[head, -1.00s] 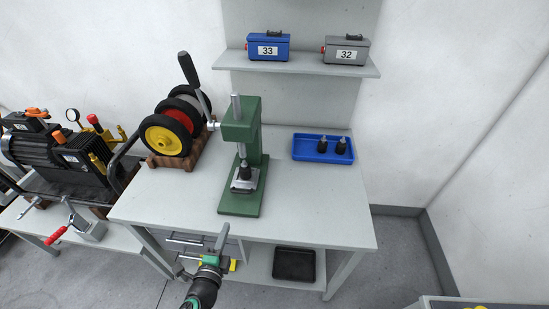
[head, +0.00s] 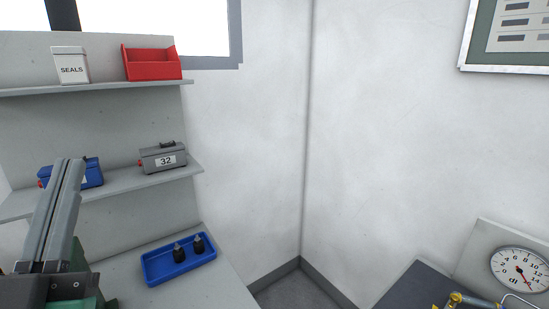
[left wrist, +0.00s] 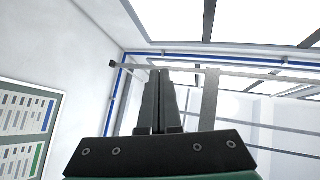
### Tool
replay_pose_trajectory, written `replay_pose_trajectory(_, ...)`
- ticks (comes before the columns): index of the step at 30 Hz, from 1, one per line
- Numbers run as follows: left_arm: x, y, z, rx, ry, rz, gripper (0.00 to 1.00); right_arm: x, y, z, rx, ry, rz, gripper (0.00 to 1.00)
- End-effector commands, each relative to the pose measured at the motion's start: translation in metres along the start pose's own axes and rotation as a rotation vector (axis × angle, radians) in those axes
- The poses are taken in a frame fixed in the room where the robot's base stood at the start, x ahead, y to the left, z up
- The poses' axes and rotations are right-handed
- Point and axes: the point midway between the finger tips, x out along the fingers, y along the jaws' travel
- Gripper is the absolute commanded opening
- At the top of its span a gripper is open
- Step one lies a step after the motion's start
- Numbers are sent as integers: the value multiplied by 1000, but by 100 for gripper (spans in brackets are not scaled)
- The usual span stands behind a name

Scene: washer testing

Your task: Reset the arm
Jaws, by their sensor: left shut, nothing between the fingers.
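My left gripper (head: 72,172) stands at the lower left of the head view, pointing up, with its two fingers together and nothing between them. It covers part of a blue box (head: 88,174) on the lower shelf. In the left wrist view the shut fingers (left wrist: 158,88) point toward the ceiling and bright windows. The green press (head: 78,262) is mostly hidden behind my left gripper and wrist. My right gripper is in neither view.
A blue tray (head: 160,275) with two dark parts (head: 190,248) lies on the workbench (head: 215,290). A grey box marked 32 (head: 162,157) stands on the shelf. A red bin (head: 150,65) and a SEALS box (head: 70,66) stand above. A gauge (head: 518,270) is at right.

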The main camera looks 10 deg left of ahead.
Motion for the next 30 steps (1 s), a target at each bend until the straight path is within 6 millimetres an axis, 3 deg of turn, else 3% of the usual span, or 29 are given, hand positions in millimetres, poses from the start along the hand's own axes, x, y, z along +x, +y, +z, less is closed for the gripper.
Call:
replay_pose_trajectory(1,3,-2,-36,-113,74,23,0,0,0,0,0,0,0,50)
replay_pose_trajectory(3,-1,0,-78,-297,161,101,0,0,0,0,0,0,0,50)
replay_pose_trajectory(5,-12,17,-90,-469,168,220,0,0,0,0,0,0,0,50)
replay_pose_trajectory(6,-2,21,-97,-550,138,254,0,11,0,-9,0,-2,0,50)
replay_pose_trajectory(14,74,-3,-176,-530,138,245,0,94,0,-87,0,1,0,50)
replay_pose_trajectory(22,160,-30,-268,-528,136,244,0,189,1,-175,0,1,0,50)
replay_pose_trajectory(26,184,-37,-295,-528,136,244,0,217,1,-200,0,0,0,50)
replay_pose_trajectory(30,193,-40,-303,-527,135,244,0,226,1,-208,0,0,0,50)
